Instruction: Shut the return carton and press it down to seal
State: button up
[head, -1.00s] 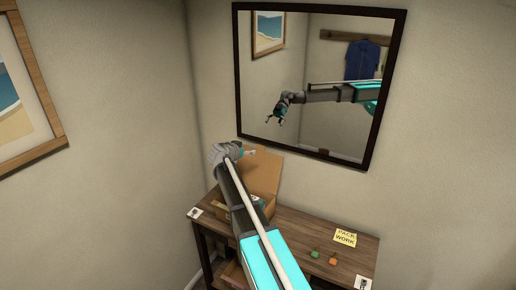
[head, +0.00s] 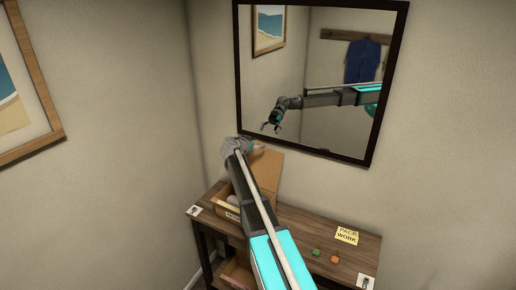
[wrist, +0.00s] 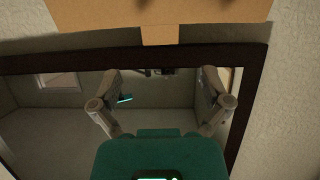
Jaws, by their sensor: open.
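The cardboard return carton (head: 229,213) stands at the left end of the desk, with a partly hidden label on its front. Its lid (head: 269,170) stands raised at the back, so the carton is open. Something pale shows inside, partly hidden by my arm. My gripper (head: 258,147) is above the carton, by the lid's top edge. In the wrist view my gripper (wrist: 160,78) is open, its two fingers wide apart with nothing between them. The lid (wrist: 220,10) with its small tab (wrist: 160,35) lies beyond the fingertips; I cannot tell of any contact.
A dark-framed mirror (head: 372,140) hangs behind the desk, close to the gripper, and reflects my arm. The desk (head: 300,217) carries a yellow note (head: 347,236), a green block (head: 316,252), an orange object (head: 334,259) and white cards at its corners. An open drawer (head: 236,272) shows below.

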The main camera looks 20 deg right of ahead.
aim_at(262, 143)
jog(key=shift+b+x, duration=1)
jog(key=shift+x, duration=2.2)
jog(key=shift+c, duration=0.2)
